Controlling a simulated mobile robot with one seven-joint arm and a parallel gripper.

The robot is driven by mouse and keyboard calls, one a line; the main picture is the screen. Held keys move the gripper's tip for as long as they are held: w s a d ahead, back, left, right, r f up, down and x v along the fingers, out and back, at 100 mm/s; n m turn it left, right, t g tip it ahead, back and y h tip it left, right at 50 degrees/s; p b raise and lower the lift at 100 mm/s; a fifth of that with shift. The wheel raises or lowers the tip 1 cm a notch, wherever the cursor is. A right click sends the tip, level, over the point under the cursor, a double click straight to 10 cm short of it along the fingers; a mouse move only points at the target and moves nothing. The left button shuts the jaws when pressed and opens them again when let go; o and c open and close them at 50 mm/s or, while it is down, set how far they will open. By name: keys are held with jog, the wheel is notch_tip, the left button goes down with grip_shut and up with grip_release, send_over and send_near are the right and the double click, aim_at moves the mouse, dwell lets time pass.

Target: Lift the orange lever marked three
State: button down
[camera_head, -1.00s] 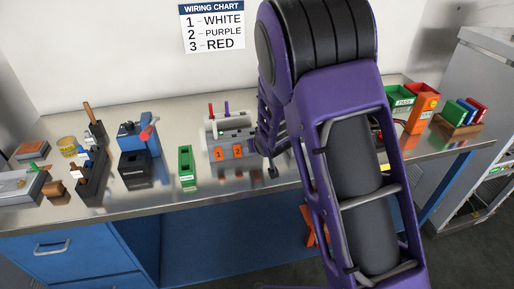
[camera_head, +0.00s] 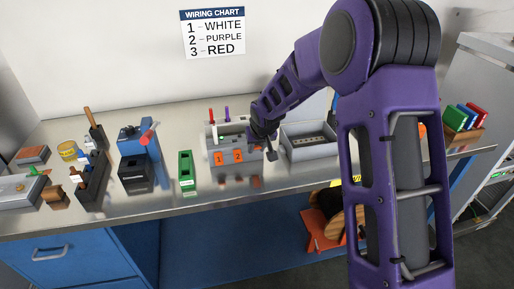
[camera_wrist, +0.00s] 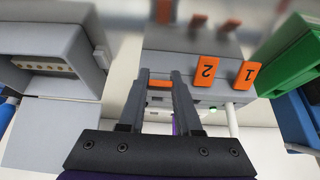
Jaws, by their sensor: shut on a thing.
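The grey terminal block (camera_head: 212,142) stands on the bench in the head view. Its orange levers marked 1 (camera_head: 218,158) and 2 (camera_head: 238,156) show there and, upside down, in the wrist view as 1 (camera_wrist: 245,76) and 2 (camera_wrist: 206,70). My gripper (camera_wrist: 161,80) is at the block, beside lever 2. Its fingers are shut on a third orange lever (camera_wrist: 160,84), of which only a small strip shows between them. Its number is hidden. In the head view my gripper (camera_head: 264,152) covers that lever.
A grey open box (camera_head: 308,152) stands close to the right of the block, and a green holder (camera_head: 186,168) to its left. A blue device (camera_head: 134,142) is farther left. The wiring chart (camera_head: 213,33) hangs on the wall. Bare bench lies along the front edge.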

jog(key=c, duration=0.6)
grip_release()
jog(key=shift+f, duration=0.1)
jog(key=v, duration=1.7)
jog(key=shift+r+p, duration=0.2)
jog(key=shift+p, duration=0.25)
